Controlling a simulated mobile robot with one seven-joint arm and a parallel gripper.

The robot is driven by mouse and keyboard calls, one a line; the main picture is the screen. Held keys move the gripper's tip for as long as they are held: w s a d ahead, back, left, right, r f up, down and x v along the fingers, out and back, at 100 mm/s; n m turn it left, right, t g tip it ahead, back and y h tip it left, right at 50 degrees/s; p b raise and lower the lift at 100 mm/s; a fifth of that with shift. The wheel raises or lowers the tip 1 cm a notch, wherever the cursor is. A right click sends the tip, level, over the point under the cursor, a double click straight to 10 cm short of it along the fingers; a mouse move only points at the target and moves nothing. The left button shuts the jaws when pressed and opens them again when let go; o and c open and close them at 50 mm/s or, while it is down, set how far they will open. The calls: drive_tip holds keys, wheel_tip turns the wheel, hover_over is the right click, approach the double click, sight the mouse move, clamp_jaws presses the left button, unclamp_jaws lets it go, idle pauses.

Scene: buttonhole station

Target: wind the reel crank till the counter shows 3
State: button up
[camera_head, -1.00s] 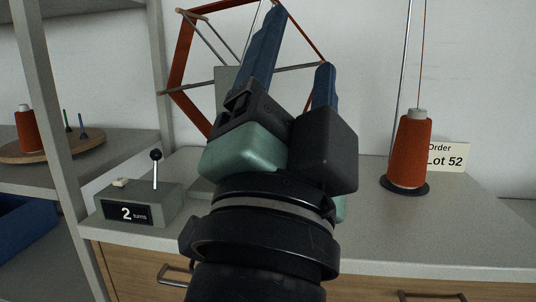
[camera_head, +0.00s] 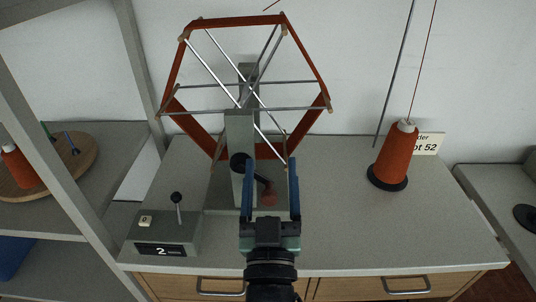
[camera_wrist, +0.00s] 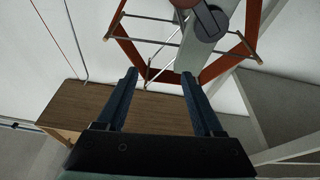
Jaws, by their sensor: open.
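The reel (camera_head: 322,82) is a six-sided frame wound with orange-red yarn on a grey post (camera_head: 240,130). Its crank (camera_head: 241,163) has a black hub and an arm angled down to the right, ending in a dark red knob (camera_head: 268,196). The counter (camera_head: 160,250) reads 2. My gripper (camera_head: 271,168) is open and points at the reel; in the head view the knob appears between its fingers. In the wrist view my gripper (camera_wrist: 160,76) has nothing between its fingers, and the crank (camera_wrist: 210,22) lies beyond and right of the fingertips.
A black-knobbed lever (camera_head: 177,198) stands on the counter box, left of the post. An orange yarn cone (camera_head: 396,158) stands at the right before a lot card (camera_head: 430,143). The worktop (camera_head: 370,230) is clear at front right. A shelf upright (camera_head: 75,170) stands left.

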sight(272, 200)
drive_tip(key=s+f+n+g+y+p, duration=0.15)
drive_tip(key=s+f+g+p, duration=0.25)
drive_tip(key=s+f+p, duration=0.7)
drive_tip(key=shift+h, duration=0.25)
drive_tip(key=w+r+p, duration=0.1)
drive_tip(key=w, duration=0.3)
drive_tip(key=w+p, duration=0.2)
drive_tip(key=w, duration=0.3)
drive_tip(key=w+r+p, duration=0.1)
drive_tip(key=w, duration=0.4)
drive_tip(key=shift+r+p, duration=0.35)
drive_tip(key=shift+p, duration=0.05)
drive_tip(key=shift+s, duration=0.1)
clamp_jaws()
drive_tip(key=shift+d+f, duration=0.1)
